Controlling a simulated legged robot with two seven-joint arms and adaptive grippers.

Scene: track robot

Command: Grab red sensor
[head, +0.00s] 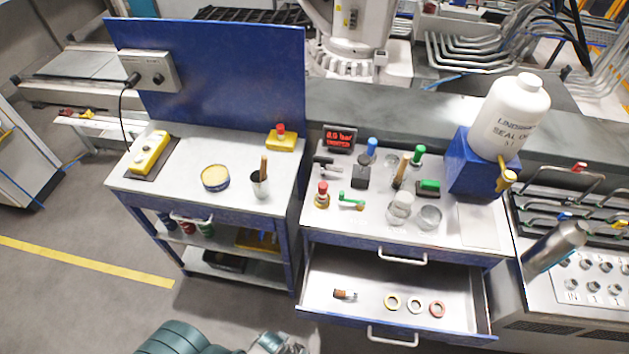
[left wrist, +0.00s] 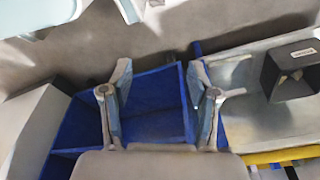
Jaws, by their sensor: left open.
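A small red-orange part with a dark end (head: 345,294), possibly the red sensor, lies at the left of the open drawer (head: 455,314). A red-topped, brass-coloured part (head: 322,194) stands on the bench top above, so I cannot tell for sure which is the sensor. My left gripper (head: 280,344) is at the bottom edge of the head view, in front of and left of the drawer, apart from both parts. In the left wrist view its fingers (left wrist: 160,70) are spread with nothing between them. My right gripper is not in view.
Yellow, white and red rings (head: 437,309) lie in the drawer, right of the small part. The left cart (head: 200,140) has shelves below. In the left wrist view, blue panels (left wrist: 155,100) lie beyond the fingers and a dark box (left wrist: 290,70) is at right.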

